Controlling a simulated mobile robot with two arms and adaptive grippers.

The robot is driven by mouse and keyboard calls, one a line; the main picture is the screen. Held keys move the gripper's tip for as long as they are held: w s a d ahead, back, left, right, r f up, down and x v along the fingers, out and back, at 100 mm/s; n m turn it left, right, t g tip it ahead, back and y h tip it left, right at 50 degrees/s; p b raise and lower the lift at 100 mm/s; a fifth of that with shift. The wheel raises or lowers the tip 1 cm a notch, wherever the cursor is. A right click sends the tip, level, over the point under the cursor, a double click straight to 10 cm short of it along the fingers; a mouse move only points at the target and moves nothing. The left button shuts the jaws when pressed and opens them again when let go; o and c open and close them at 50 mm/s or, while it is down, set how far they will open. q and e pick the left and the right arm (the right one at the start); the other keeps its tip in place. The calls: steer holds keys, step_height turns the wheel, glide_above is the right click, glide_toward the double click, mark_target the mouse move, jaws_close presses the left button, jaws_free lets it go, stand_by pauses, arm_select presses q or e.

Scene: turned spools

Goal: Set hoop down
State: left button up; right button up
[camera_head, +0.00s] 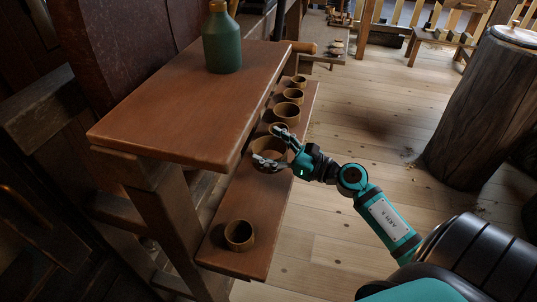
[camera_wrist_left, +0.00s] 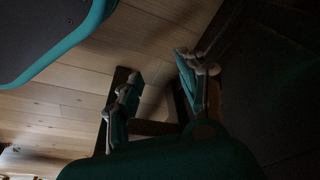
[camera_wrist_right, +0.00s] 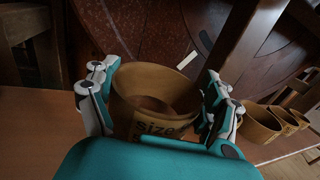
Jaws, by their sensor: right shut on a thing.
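My right gripper (camera_head: 266,146) is shut on a brown wooden hoop (camera_wrist_right: 150,118) marked "size". In the right wrist view a finger lies on each side of it, and its open top faces up. In the head view the held hoop is at the lower shelf (camera_head: 225,262), partly hidden by the fingers. I cannot tell whether it touches the shelf. A separate hoop (camera_head: 239,235) stands at the shelf's near end. My left gripper (camera_wrist_left: 157,70) shows only in the left wrist view, with its fingers apart and nothing seen between them.
Beyond the held hoop, several hoops (camera_head: 286,112) stand in a row along the shelf. The higher bench top (camera_head: 180,110) overhangs on the left and carries a green bottle (camera_head: 222,40). The shelf between the held hoop and the near hoop is clear. A stump (camera_head: 480,110) stands right.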

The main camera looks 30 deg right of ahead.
mark_target(258, 150)
steer(key=shift+w+d, duration=0.15)
steer(key=shift+w, duration=0.2)
steer(key=f, duration=0.1)
steer(key=f+b, duration=0.1)
steer(key=f, duration=0.1)
steer(key=shift+w+f, duration=0.25)
arm_select(q)
steer(key=r, duration=0.2)
steer(key=w+r, duration=0.1)
steer(key=r, duration=0.1)
steer(key=shift+r, duration=0.25)
steer(key=shift+w, duration=0.1)
steer(key=shift+r+b, duration=0.35)
steer(key=shift+r, duration=0.05)
arm_select(e)
steer(key=shift+f, duration=0.2)
steer(key=o, duration=0.7)
arm_select(q)
steer(key=shift+w+r, duration=0.1)
arm_select(e)
steer(key=shift+r, duration=0.15)
